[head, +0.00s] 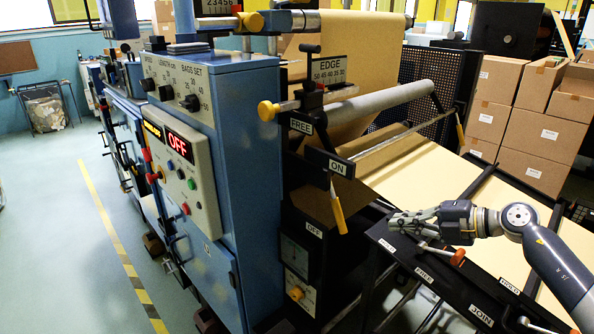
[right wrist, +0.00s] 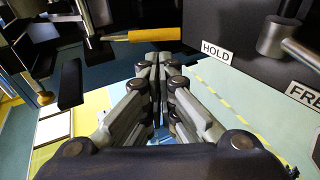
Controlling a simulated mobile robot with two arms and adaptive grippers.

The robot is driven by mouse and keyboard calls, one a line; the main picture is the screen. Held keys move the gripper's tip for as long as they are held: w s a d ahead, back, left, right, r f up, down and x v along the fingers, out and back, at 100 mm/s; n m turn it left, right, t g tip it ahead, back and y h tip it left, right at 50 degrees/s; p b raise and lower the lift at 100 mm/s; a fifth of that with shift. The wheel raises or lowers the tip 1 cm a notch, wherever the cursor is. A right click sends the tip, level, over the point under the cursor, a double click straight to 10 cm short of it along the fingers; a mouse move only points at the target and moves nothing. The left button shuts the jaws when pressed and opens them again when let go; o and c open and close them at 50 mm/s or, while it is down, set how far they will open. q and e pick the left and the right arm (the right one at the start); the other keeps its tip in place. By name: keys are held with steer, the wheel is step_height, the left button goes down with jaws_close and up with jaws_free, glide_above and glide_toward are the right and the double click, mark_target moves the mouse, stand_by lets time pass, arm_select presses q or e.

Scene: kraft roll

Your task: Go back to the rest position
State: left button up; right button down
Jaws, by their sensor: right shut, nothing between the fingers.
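My right gripper (head: 392,222) is at the right of the head view, above a black panel (head: 440,285) with white labels. Its arm comes in from the right edge. In the right wrist view the gripper's fingers (right wrist: 160,62) are together with nothing between them. That view shows a HOLD label (right wrist: 216,52) and a yellow handle (right wrist: 140,36) beyond the fingertips. The gripper looks apart from the handle. My left gripper is in neither view.
The blue machine (head: 245,170) with a control box (head: 185,170) reading OFF fills the middle. A red-ended lever (head: 457,258) sits just below my right gripper. A yellow lever (head: 338,212) hangs under the ON sign. Cardboard boxes (head: 530,140) are stacked at right. Floor (head: 60,230) at left is clear.

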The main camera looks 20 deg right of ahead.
steer(key=shift+w+a, duration=0.2)
steer(key=shift+a, duration=0.2)
steer(key=w+a+r+m+t, duration=0.1)
steer(key=a+m+t, duration=0.4)
steer(key=t, duration=0.1)
steer(key=s+a+f+m+g+h, duration=0.1)
steer(key=s+f+m+g+h, duration=0.1)
steer(key=s+f+m+h, duration=0.5)
steer(key=s+a+f+m+g+h, duration=0.1)
steer(key=s+f+m+g+h, duration=0.3)
steer(key=f+m, duration=0.55)
steer(key=s+a+f+g+y, duration=0.2)
steer(key=s+a+f+g, duration=0.25)
steer(key=s+a, duration=0.4)
steer(key=s+a+f+g+y, duration=0.25)
steer(key=s+a+f, duration=0.35)
steer(key=s, duration=0.4)
step_height(320, 180, down, 25)
steer(key=s+a+g, duration=0.1)
steer(key=g, duration=0.1)
steer(key=s+d+f+g+h, duration=0.1)
steer(key=s+d+f, duration=0.2)
steer(key=s+f, duration=1.3)
steer(key=shift+s+f, duration=0.15)
steer(key=shift+s, duration=0.45)
